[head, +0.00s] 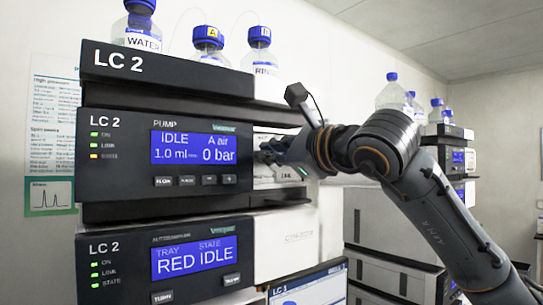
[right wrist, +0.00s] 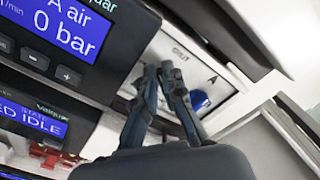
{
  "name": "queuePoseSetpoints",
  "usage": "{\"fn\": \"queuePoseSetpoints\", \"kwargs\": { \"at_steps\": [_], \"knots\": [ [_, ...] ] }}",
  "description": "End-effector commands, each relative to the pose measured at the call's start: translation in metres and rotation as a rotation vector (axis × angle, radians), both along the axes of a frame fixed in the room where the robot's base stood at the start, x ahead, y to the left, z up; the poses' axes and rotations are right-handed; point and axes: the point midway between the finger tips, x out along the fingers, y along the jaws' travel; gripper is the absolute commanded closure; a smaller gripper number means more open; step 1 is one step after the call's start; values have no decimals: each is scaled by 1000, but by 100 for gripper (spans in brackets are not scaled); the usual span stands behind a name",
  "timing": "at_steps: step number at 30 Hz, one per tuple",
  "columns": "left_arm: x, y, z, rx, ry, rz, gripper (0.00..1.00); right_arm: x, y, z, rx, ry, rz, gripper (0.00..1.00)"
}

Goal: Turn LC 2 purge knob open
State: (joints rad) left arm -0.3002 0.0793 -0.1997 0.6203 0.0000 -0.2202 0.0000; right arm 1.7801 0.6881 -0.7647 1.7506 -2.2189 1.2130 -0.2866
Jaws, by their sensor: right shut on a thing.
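The LC 2 pump module (head: 100,180) is at the left in the head view. Its display (head: 195,146) reads IDLE, A air, 1.0 ml and 0 bar. A pale valve panel (head: 285,175) is right of the display. My right gripper (head: 266,152) reaches in from the right to this panel. In the right wrist view, my right gripper's fingers (right wrist: 164,72) are closed together at the panel, which carries the word SHUT (right wrist: 182,52). The fingers are shut on the purge knob, which they mostly hide. Its angle cannot be read. My left gripper is not in view.
The autosampler module (head: 120,270) below shows RED IDLE. Blue-capped bottles, one a water bottle (head: 141,30), stand on top of the stack. Another stack with bottles (head: 393,95) stands at the right, behind my arm. A blue round part (right wrist: 200,99) shows beside the fingers.

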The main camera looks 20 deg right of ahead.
Motion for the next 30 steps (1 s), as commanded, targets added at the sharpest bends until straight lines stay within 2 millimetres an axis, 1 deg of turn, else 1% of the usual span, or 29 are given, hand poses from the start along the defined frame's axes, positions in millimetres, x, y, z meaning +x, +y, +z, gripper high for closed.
{"fn": "queuePoseSetpoints", "kwargs": {
  "at_steps": [9,15,21,30],
  "knots": [
    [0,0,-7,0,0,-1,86,-1,2,-4,-274,-101,1,100],
    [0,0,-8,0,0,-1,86,-1,3,-6,-413,-153,2,100],
    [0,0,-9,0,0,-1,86,-1,3,-7,-510,-186,2,100],
    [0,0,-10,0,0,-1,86,-1,4,-9,-573,-208,2,100]
  ]
}}
